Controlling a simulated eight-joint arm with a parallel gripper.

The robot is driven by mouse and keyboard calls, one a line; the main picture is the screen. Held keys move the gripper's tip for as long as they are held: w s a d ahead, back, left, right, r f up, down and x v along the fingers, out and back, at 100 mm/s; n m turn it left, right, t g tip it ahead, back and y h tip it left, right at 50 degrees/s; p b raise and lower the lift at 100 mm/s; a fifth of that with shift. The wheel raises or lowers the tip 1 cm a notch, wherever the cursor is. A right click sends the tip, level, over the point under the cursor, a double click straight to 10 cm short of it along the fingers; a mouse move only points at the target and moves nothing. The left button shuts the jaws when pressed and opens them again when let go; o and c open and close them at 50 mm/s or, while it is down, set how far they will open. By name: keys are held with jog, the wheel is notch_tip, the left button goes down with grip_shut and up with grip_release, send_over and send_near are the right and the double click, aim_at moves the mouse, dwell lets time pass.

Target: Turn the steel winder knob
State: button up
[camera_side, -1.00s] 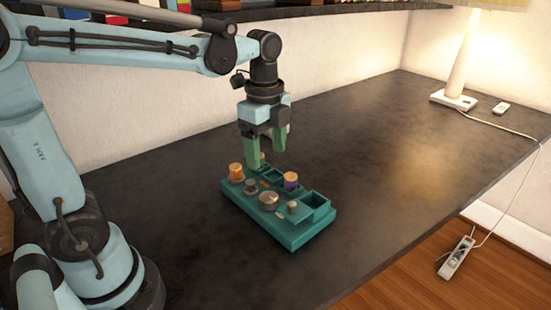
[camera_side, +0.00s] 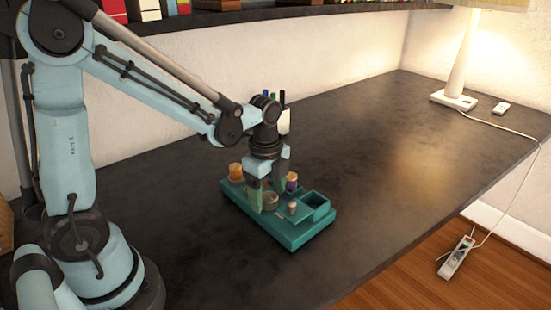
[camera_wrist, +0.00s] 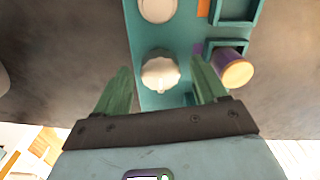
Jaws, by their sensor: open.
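The steel winder knob (camera_side: 271,198) is a pale round metal cap on top of the teal winder case (camera_side: 290,240). In the wrist view the knob (camera_wrist: 160,72) shows a scalloped rim. My gripper (camera_side: 266,203) points down over the case with its green fingers apart. In the wrist view the fingers of my gripper (camera_wrist: 161,80) stand on either side of the knob, with a gap visible to each side. The left finger partly hides the knob in the side view. Whether the fingertips are level with it, I cannot tell.
A purple spool with an orange end (camera_wrist: 236,70) sits close beside the right finger. An orange spool (camera_side: 235,172) stands at the case's left end, and an open teal compartment (camera_side: 316,202) at its right. A pen cup (camera_side: 284,122) stands behind.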

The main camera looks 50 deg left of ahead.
jog(key=shift+f, duration=0.2)
jog(key=c, duration=1.1)
jog(key=shift+o, duration=0.2)
jog(key=shift+n, duration=0.4)
